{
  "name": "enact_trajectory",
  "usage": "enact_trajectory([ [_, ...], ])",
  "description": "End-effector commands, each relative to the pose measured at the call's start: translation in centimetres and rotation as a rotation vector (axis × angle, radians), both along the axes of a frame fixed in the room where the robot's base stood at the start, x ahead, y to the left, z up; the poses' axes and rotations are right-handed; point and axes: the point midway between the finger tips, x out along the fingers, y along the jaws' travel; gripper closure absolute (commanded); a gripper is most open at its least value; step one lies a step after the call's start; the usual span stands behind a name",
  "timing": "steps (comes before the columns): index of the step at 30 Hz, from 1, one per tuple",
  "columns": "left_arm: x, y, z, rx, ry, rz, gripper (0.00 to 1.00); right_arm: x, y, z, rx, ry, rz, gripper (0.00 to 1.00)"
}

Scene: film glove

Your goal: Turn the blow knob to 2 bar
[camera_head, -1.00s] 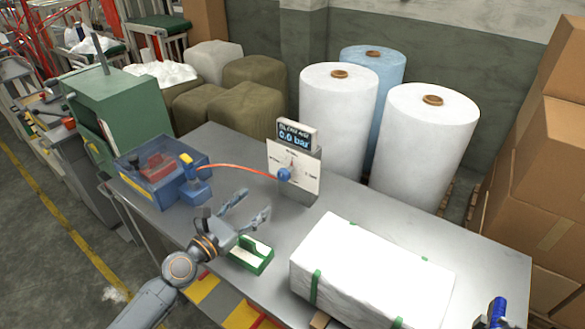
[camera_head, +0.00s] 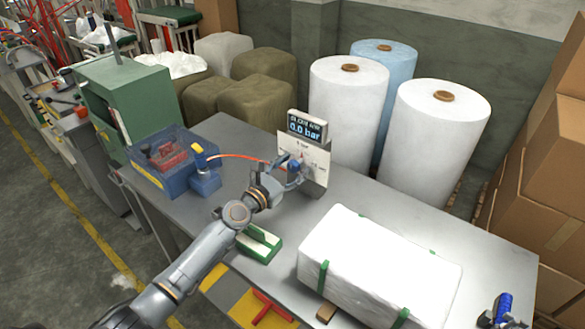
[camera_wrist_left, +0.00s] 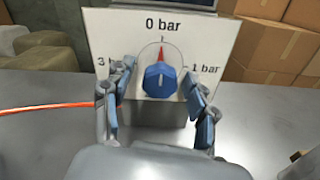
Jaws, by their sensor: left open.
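The blue blow knob (camera_wrist_left: 159,81) sits on a white dial plate (camera_wrist_left: 112,30); its red pointer points up at "0 bar". "1 bar" is at the right and a "3" at the left; the lower part of the dial is hidden. In the head view the knob (camera_head: 293,166) is partly covered by my gripper. The display (camera_head: 307,127) above reads 0.0 bar. My left gripper (camera_head: 289,180) is open at the dial. In the wrist view its fingers (camera_wrist_left: 160,98) stand left and right of the knob, with gaps to it.
A red hose (camera_head: 240,156) runs from near the blue bin (camera_head: 150,175) towards the dial. A green and white block (camera_head: 259,245) lies below my left arm. A white wrapped bundle (camera_head: 375,265) lies right. A blue tool-like object (camera_head: 502,309) is at the lower right.

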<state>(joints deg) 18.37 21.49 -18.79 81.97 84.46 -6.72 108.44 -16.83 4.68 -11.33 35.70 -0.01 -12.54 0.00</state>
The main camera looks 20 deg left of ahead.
Motion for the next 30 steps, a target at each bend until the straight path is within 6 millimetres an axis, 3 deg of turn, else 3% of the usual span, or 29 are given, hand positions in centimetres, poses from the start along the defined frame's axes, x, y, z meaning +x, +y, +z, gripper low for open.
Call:
enact_trajectory([
  [5, -0.02, -0.01, -0.01, 0.0, 0.0, 0.0, 0.42, -0.4, -0.08, -0.01, -0.001, 0.006, 0.0, 0.46],
  [13, -0.04, 0.01, -0.01, 0.0, 0.0, 0.0, 0.97, -0.89, -0.08, -0.04, -0.002, 0.013, 0.0, 0.46],
  [23, -0.04, 0.0, -0.06, 0.033, -0.012, 0.0, 0.98, -0.9, 0.01, -0.15, 0.0, 0.013, 0.003, 0.46],
  [30, -0.05, -0.01, -0.12, 0.158, -0.057, 0.0, 0.98, -0.88, 0.11, -0.49, 0.001, 0.014, 0.003, 0.46],
])
